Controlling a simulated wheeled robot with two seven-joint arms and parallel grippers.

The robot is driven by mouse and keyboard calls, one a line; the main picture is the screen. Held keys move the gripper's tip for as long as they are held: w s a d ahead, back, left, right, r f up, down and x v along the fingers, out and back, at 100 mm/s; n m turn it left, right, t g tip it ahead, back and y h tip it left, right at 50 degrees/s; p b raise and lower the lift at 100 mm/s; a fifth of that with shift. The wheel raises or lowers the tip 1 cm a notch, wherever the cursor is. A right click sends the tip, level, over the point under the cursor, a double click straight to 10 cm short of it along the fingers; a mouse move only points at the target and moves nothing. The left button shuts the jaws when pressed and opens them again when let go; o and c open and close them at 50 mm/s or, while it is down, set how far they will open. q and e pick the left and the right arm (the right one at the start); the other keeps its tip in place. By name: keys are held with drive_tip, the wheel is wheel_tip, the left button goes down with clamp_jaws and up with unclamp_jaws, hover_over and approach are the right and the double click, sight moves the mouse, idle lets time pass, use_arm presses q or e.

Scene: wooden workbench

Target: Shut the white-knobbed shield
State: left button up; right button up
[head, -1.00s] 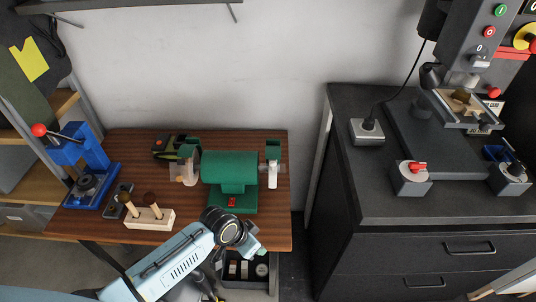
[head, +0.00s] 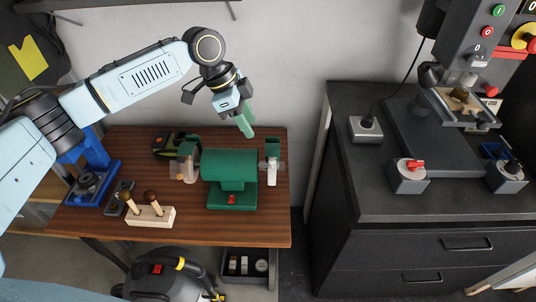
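A green bench grinder (head: 230,165) stands on the wooden workbench (head: 110,234). A small shield sits at its left wheel (head: 188,149) and another at its right wheel (head: 272,149). Both are small here; I cannot make out a white knob on either or how far each is tilted. My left gripper (head: 247,122) is in the air above the grinder, pointing down, apart from both shields in the picture. Its green fingers overlap in this view, so their opening is hidden. No held object shows. My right gripper is out of view.
A blue press (head: 90,168) stands at the bench's left end, partly behind my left arm. A wooden block with handled tools (head: 150,216) is near the front edge. A drill press (head: 440,130) stands on the dark cabinet at right. A vacuum (head: 160,278) is on the floor.

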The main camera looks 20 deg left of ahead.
sight(271, 160)
use_arm(q)
drive_tip(key=x, duration=1.2)
drive_tip(key=shift+w+d+f, duration=0.1)
drive_tip(key=shift+d+f, duration=0.1)
drive_tip(key=shift+f, duration=0.15)
clamp_jaws()
